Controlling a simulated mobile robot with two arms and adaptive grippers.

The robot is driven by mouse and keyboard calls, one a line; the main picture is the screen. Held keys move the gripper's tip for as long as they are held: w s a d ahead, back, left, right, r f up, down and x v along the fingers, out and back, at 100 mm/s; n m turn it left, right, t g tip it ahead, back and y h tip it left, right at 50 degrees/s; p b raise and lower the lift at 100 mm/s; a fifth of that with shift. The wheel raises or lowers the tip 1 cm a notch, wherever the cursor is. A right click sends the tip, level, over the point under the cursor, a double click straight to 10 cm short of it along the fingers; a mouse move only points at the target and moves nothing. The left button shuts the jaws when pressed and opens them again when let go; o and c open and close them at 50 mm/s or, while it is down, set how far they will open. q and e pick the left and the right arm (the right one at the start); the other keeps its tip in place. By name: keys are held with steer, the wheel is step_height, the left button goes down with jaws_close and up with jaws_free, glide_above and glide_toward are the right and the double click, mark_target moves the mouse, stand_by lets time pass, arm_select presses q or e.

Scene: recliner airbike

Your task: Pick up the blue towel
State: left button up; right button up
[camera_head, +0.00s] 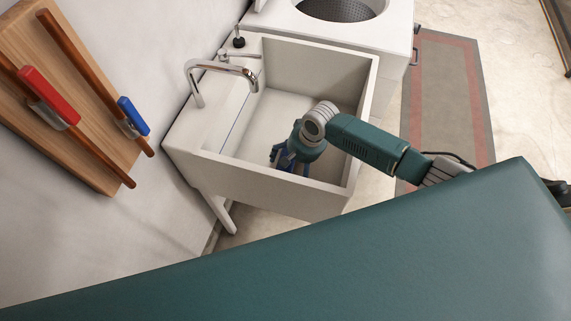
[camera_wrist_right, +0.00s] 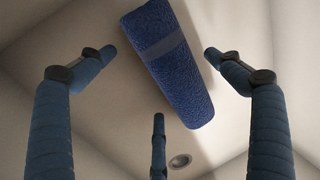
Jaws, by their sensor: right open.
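The blue towel (camera_wrist_right: 168,62) is a rolled, fuzzy blue cylinder with a paler band near one end. In the right wrist view it lies diagonally inside the white sink, its lower end pointing toward the drain. My right gripper (camera_head: 288,160) reaches down into the sink in the head view. In the right wrist view its three fingers (camera_wrist_right: 158,75) are spread open, with the towel between and beyond the two upper fingertips. I cannot tell if any finger touches it. In the head view I cannot make the towel out apart from the gripper. My left gripper is not in view.
The sink's walls (camera_head: 255,180) surround the gripper closely. A chrome faucet (camera_head: 225,68) arches over its left side. A white washer-like appliance (camera_head: 335,30) stands behind. Red-handled and blue-handled wall pieces (camera_head: 48,97) hang at left. A rug (camera_head: 440,100) lies right.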

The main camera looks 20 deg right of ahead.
steer(key=shift+f, duration=0.15)
steer(key=shift+c, duration=0.5)
steer(key=c, duration=1.2)
